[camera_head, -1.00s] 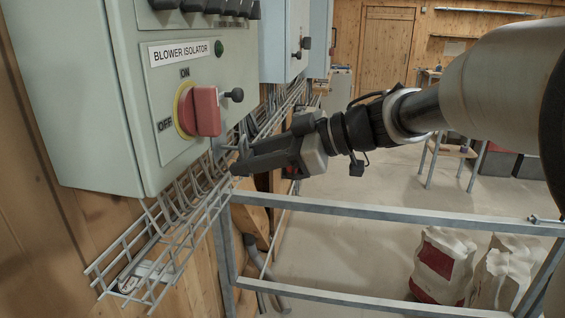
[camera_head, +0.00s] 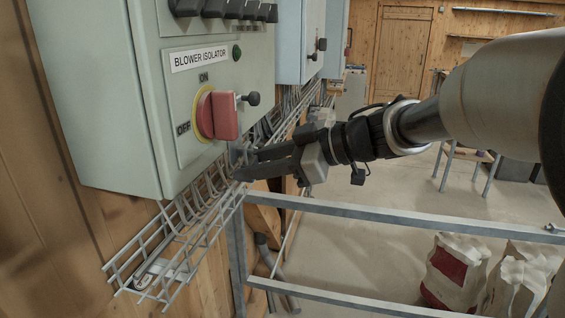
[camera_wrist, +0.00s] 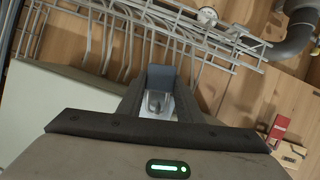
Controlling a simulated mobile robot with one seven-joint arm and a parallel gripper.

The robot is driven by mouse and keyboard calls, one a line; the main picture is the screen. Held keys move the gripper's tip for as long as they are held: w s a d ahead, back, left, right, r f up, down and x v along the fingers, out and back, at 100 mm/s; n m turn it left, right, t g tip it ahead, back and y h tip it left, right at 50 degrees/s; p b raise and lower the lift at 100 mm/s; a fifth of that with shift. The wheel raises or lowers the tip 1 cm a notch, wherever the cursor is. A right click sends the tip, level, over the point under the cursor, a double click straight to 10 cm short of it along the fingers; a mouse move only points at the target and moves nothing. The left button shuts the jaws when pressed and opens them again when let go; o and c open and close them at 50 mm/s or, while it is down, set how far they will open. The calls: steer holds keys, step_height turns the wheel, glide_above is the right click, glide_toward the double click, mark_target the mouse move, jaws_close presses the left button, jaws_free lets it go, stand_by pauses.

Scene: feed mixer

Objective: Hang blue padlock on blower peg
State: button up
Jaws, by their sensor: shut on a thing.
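The blower isolator box (camera_head: 100,90) is on the left wall, with a red switch (camera_head: 226,116) on a yellow ring. A short dark peg with a round end (camera_head: 253,98) sticks out right of the switch. My gripper (camera_head: 240,168) is below the switch and peg, at the wire cable tray, pointing left. In the wrist view my gripper (camera_wrist: 160,98) is shut on the blue padlock (camera_wrist: 160,74), whose dull blue body shows between the fingers; a grey metal part lies nearer the palm. In the head view the padlock is hard to make out. The padlock is apart from the peg.
The wire cable tray (camera_head: 172,240) runs along the wall under the box, close to my gripper. A pale object (camera_head: 155,275) lies in it. A metal rail (camera_head: 380,214) crosses in front. Sacks (camera_head: 460,265) stand on the floor at right.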

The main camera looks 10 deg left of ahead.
steer(key=o, duration=1.1)
steer(key=shift+o, duration=0.2)
